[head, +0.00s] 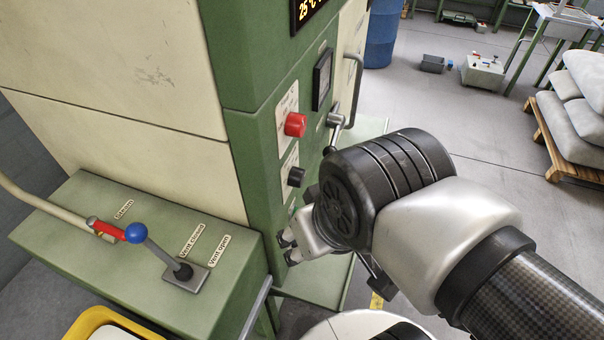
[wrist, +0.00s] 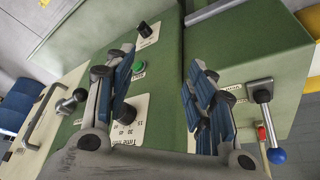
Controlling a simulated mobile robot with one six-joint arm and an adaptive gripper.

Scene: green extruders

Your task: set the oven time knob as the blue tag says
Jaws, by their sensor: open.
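The time knob (wrist: 125,114) is black and sits on a white plate (wrist: 133,132) with printed numbers and "Time (min)" in the wrist view. My gripper (wrist: 165,75) is open with nothing between its blue-padded fingers. Its left finger in that view partly covers the plate and comes close to the knob; I cannot tell whether they touch. In the head view, my gripper (head: 286,247) is at the lower part of the green oven panel (head: 255,150), below a black knob (head: 296,177) and a red knob (head: 295,124). I see no blue tag in either view.
A green button (wrist: 137,67) and another black knob (wrist: 146,31) show on the panel. A lever with a blue ball (head: 136,233) stands on the green housing at left. A door handle (head: 355,85) juts out. A pallet with sacks (head: 575,100) stands far right.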

